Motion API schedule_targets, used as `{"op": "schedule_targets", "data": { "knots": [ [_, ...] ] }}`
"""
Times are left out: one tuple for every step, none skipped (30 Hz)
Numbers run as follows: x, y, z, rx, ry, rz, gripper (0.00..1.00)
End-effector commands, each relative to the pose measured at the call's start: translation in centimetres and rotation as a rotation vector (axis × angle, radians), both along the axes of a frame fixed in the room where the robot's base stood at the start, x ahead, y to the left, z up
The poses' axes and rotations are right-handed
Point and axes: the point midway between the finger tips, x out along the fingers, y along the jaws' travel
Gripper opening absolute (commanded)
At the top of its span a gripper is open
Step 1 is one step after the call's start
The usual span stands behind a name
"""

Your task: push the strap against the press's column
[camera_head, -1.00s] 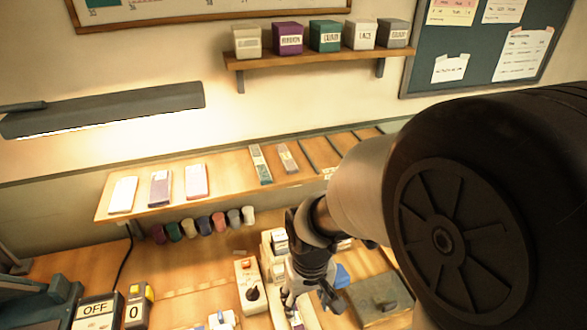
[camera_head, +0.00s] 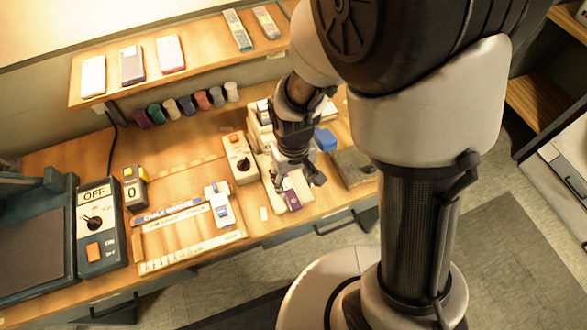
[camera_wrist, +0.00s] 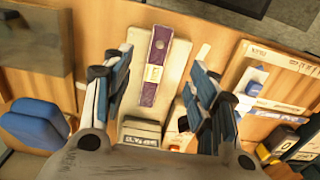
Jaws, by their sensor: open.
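The strap's near end appears apart from this block. My gripper (camera_head: 297,183) is open and empty above the base, one blue-padded finger on each side of the strap in the wrist view (camera_wrist: 150,85).
A switch box with a dark knob (camera_head: 240,158) stands left of the base. A blue object (camera_head: 325,139) and a dark grey box (camera_head: 354,166) are to its right. A framed board (camera_head: 190,228) and an OFF switch box (camera_head: 98,225) lie further left.

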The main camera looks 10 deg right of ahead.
Motion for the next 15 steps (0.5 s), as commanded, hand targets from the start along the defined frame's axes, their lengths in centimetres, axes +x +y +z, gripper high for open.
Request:
{"op": "schedule_targets", "data": {
  "knots": [
    [-0.1,0.0,-1.5,-0.001,0.005,0.0,0.53],
    [-0.1,0.0,-2.1,-0.001,0.004,0.0,0.53],
    [-0.1,0.0,-2.9,-0.001,0.004,0.0,0.53],
    [-0.1,0.0,-3.5,-0.001,0.004,0.0,0.53],
    [-0.1,0.0,-4.1,-0.001,0.003,0.0,0.53],
    [-0.1,0.0,-4.9,-0.001,0.004,0.0,0.53],
    [-0.1,0.0,-5.5,-0.001,0.003,0.0,0.53],
    [-0.1,0.0,-6.0,-0.001,0.004,0.0,0.53],
    [-0.1,0.0,-6.8,-0.001,0.003,0.0,0.53],
    [-0.1,0.0,-7.3,-0.001,0.003,0.0,0.53],
    [-0.1,0.0,-7.9,-0.001,0.003,0.0,0.53],
    [-0.1,0.0,-8.5,-0.001,0.003,0.0,0.53],
    [0.0,0.0,-8.9,-0.001,0.002,0.0,0.53],
    [0.0,0.0,-9.3,-0.001,0.002,0.0,0.53],
    [0.0,0.0,-9.8,-0.001,0.002,0.0,0.53]
  ]
}}
